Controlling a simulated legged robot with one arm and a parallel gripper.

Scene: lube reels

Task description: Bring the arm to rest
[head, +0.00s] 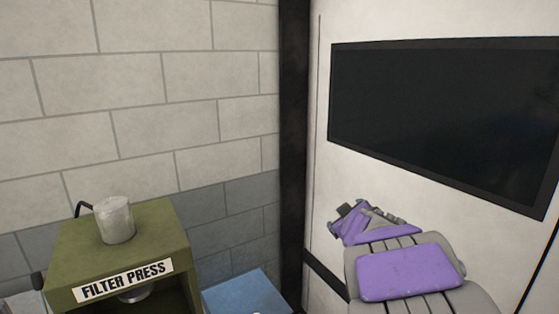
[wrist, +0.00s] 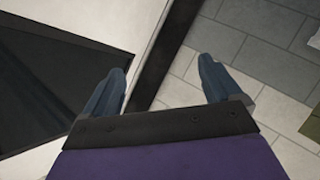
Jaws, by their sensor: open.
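My gripper (wrist: 163,82) shows in the wrist view with its two blue-grey fingers spread apart and nothing between them. Beyond the fingers are the dark corner post, the block wall and part of a dark panel. In the head view my arm, grey with purple covers, is raised at the lower right in front of the white wall. Its fingers cannot be made out clearly there.
A green filter press (head: 120,245) with a metal cylinder on top stands at the lower left. A blue surface (head: 245,293) lies to its right. A dark post (head: 293,150) marks the corner. A dark framed panel (head: 440,115) is on the white wall behind my arm.

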